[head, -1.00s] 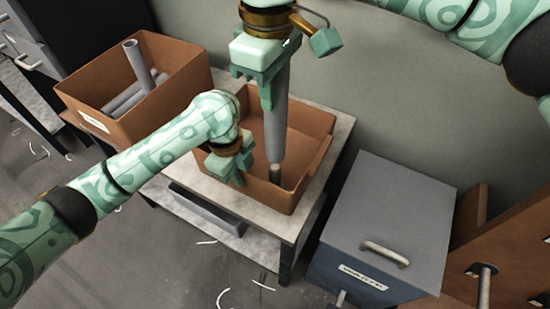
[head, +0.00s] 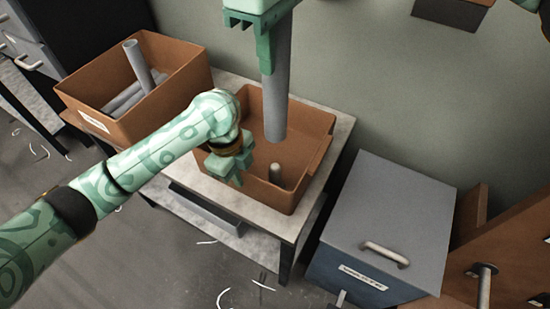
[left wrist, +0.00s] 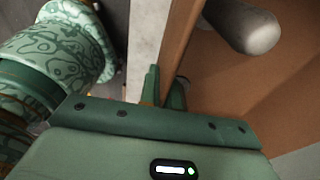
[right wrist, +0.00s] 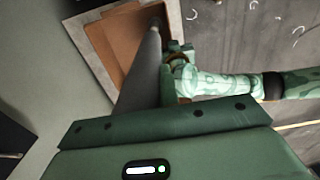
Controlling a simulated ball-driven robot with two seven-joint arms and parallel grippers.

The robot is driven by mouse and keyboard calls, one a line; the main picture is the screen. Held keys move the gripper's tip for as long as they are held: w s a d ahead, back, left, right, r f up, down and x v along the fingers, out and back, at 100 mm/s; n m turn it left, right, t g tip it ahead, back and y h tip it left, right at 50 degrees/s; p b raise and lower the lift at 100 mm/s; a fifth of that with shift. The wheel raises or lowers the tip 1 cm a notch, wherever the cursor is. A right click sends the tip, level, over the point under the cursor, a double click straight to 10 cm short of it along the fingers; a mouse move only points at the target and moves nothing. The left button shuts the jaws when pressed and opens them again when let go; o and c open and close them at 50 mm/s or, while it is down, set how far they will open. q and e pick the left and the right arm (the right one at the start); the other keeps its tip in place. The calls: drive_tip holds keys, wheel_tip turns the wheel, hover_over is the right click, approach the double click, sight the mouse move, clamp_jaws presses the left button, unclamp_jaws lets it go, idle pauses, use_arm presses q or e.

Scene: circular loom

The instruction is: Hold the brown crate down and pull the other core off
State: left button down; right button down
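The brown crate (head: 262,191) stands on a light grey table, and an upright grey peg (head: 276,175) rises from its floor. My left gripper (head: 230,178) is at the crate's near left wall. In the left wrist view its fingers (left wrist: 165,92) sit on both sides of the crate's wall (left wrist: 182,35). My right gripper (head: 266,62) is shut around a grey core (head: 278,95) held upright above the crate. The core's lower end is clear of the peg, with a visible gap. The core also shows in the right wrist view (right wrist: 142,82).
A second brown crate (head: 185,85) with several grey cores (head: 138,62) stands to the left. A blue-grey cabinet (head: 385,215) with a handle stands to the right of the table. A plain wall is behind.

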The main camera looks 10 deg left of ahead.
use_arm(q)
drive_tip(key=c, duration=1.5)
unclamp_jaws()
drive_tip(key=shift+c, duration=0.2)
